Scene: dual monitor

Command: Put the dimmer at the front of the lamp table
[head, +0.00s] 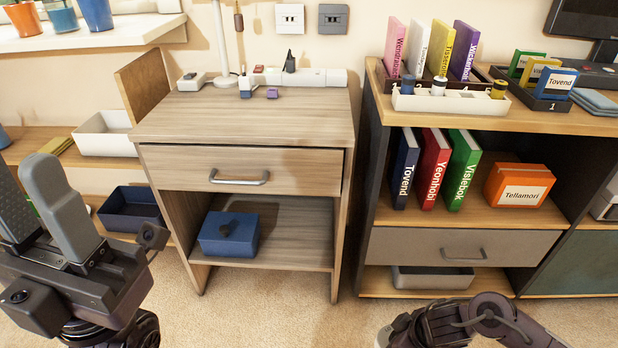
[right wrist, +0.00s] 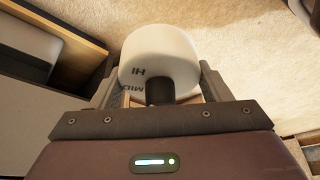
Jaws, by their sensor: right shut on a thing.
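The dimmer (right wrist: 160,62), a white rounded piece with "HI" and "MID" lettering and a dark knob, is between the fingers of my right gripper (right wrist: 158,90), which is shut on it. In the head view only my right arm shows at the bottom right; the dimmer is out of sight there. The lamp table (head: 290,118) is a wooden stand with a drawer and open shelf. Its front top strip is bare. A white lamp pole and base (head: 226,80) stand at its back. My left gripper (head: 40,200) is open and empty at the left.
A power strip (head: 300,77), a white box (head: 191,82) and small plugs sit along the table's back. A blue box (head: 229,234) is on its lower shelf. A bookcase (head: 455,245) with books stands to the right, a gap of carpet between them.

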